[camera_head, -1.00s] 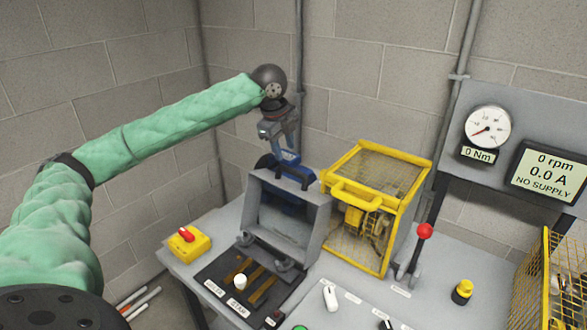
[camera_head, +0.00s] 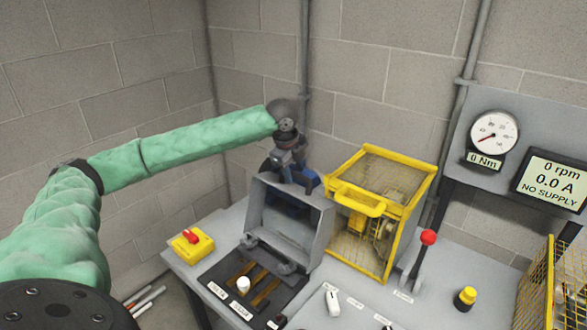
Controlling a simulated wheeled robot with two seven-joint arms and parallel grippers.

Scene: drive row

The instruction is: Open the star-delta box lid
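The star-delta box (camera_head: 213,279) is a dark base at the near left of the bench, with a white knob (camera_head: 243,284), brass-coloured strips and small white labels. Its grey, tray-like lid (camera_head: 322,240) stands raised and roughly upright at the back of the base, its hollow side facing me. My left gripper (camera_head: 296,176) points down at the lid's upper edge, mostly behind it. Its fingertips are hidden by the lid, so I cannot tell whether they are open or touching it. My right gripper is out of view.
A yellow mesh cage (camera_head: 398,208) stands just right of the lid. A red-knobbed lever (camera_head: 428,238) and a yellow-black button (camera_head: 465,297) are farther right. A yellow switch box (camera_head: 191,244) sits left. Brick walls and a vertical pipe (camera_head: 304,60) are close behind my gripper.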

